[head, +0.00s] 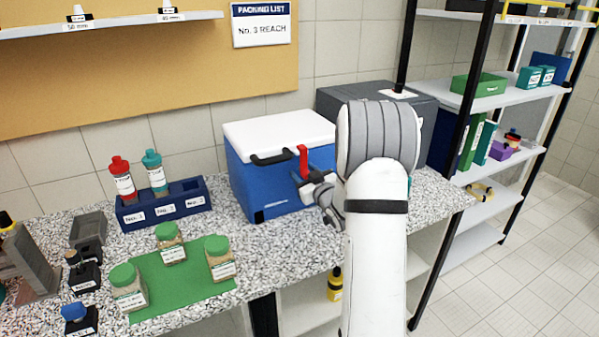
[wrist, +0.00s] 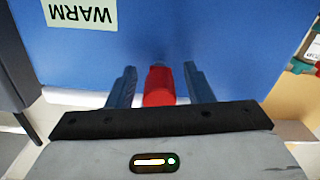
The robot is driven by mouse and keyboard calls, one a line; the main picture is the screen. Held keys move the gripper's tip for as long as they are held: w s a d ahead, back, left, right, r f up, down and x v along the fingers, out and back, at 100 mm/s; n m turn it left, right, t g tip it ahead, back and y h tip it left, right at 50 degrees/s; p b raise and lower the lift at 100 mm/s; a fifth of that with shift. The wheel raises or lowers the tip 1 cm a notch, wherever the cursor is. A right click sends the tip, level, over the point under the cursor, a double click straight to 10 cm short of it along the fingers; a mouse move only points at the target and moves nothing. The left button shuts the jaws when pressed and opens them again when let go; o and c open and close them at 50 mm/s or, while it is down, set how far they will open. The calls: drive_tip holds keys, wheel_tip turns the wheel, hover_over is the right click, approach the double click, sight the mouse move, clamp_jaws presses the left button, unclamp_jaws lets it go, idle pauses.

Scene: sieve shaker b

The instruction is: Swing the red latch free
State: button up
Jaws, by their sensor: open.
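The red latch (head: 303,161) stands upright on the front of a blue cooler box (head: 265,188) with a white lid (head: 278,134), which is closed. My gripper (head: 307,183) is at the front of the box, by the latch's lower part. In the wrist view, the red latch (wrist: 159,86) lies between the two fingers of my open gripper (wrist: 160,78), with a narrow gap on each side. The blue box face (wrist: 200,35) fills most of that view. My arm hides the right part of the box in the head view.
A dark grey box (head: 425,112) stands behind on the right, close to my arm. Left of the cooler are a blue bottle rack (head: 186,202) and a green mat (head: 190,293) with several jars. A shelf unit (head: 455,225) stands at the right.

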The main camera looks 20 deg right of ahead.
drive_tip(key=shift+w, duration=0.2)
drive_tip(key=shift+c, duration=0.2)
clamp_jaws()
